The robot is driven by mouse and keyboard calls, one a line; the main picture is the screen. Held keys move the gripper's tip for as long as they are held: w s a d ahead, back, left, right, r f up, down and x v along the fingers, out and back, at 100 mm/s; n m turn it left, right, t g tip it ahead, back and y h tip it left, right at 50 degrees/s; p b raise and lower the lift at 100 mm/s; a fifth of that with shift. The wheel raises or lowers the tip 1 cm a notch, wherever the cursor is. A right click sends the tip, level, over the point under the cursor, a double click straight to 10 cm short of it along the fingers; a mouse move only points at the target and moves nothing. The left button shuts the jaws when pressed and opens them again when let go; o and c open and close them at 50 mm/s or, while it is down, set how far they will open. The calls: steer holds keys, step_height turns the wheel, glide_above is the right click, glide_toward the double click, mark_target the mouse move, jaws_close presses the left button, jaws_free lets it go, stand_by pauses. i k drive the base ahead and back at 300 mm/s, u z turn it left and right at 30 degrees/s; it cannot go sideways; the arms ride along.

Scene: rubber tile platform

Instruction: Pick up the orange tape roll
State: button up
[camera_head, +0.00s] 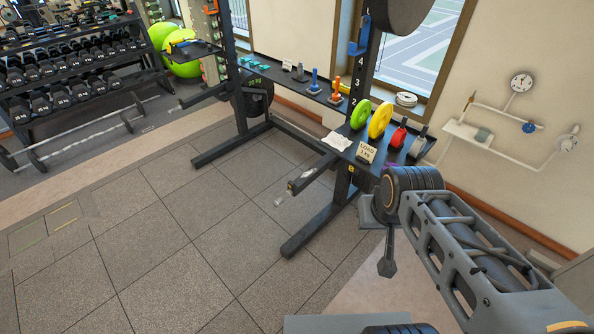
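I cannot make out an orange tape roll for certain. A small orange upright item (337,86) stands on the narrow black shelf under the window, but its shape does not read clearly as a roll. My arm reaches in from the lower right, and my gripper (387,267) hangs down at its end, in front of the right-hand black shelf. It appears to hold nothing. The gripper is small and dark here, and its fingers cannot be told apart.
The right-hand black shelf (340,152) carries a green disc (361,114), a yellow disc (380,121), a red item (398,137) and a label card (367,153). A white roll (406,99) sits by the window. Rack uprights and base beams (318,213) stand nearby.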

mark_target(335, 97)
steer(key=u, duration=0.45)
steer(key=k, duration=1)
steer(key=u, duration=0.8)
steer(key=i, duration=2.8)
steer(key=z, duration=0.45)
steer(key=i, duration=1.65)
steer(key=z, duration=1.5)
steer(key=i, duration=1)
steer(key=z, duration=1.4)
steer(key=i, duration=0.45)
steer(key=z, duration=0.2)
